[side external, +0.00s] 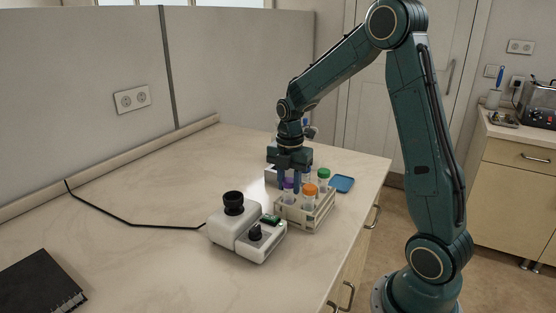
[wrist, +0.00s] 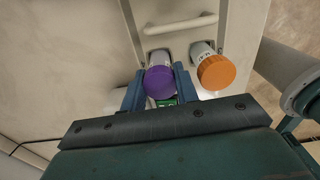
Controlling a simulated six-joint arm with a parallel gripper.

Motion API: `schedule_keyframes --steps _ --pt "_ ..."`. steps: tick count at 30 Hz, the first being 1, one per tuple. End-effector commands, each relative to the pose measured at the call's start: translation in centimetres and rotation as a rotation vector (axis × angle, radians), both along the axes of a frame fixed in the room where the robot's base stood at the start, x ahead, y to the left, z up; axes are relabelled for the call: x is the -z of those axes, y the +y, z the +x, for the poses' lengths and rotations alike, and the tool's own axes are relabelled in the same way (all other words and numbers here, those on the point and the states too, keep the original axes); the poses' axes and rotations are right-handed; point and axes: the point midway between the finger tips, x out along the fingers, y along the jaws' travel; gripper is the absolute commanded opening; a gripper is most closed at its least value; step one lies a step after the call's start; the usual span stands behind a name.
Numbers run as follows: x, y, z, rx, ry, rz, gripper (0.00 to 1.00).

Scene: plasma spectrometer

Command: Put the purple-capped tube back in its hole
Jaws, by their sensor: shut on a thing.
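The purple-capped tube (wrist: 160,83) is between the two fingers of my gripper (wrist: 158,92), which is shut on it. In the side view its purple cap (side external: 288,184) shows between the fingers (side external: 289,182), over the left part of the pale rack (side external: 306,217). Its lower body shows at the rack's top near a hole in the wrist view. How deep it sits, or whether it is just above the hole, I cannot tell. An orange-capped tube (side external: 310,190) stands in the rack beside it, also in the wrist view (wrist: 216,72).
A green-capped tube (side external: 324,174) stands at the rack's back right. A white device with a black knob (side external: 255,233) stands just left of the rack. A black notebook (side external: 40,283) lies front left; the left counter is mostly clear.

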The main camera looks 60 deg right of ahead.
Motion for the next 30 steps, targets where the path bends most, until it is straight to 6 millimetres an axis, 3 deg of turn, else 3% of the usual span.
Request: schedule_keyframes --steps 2,3,17,23,30 --pt "0.2 0.0 0.0 0.0 0.001 0.001 0.0" --pt "0.2 0.0 0.0 0.0 0.001 0.0 0.38" --pt "-0.3 0.0 0.0 0.0 -0.001 0.0 0.39" --pt "-2.0 0.0 0.0 0.0 -0.002 -0.001 0.39" --pt "-5.6 0.0 0.1 0.0 -0.004 -0.002 0.39"
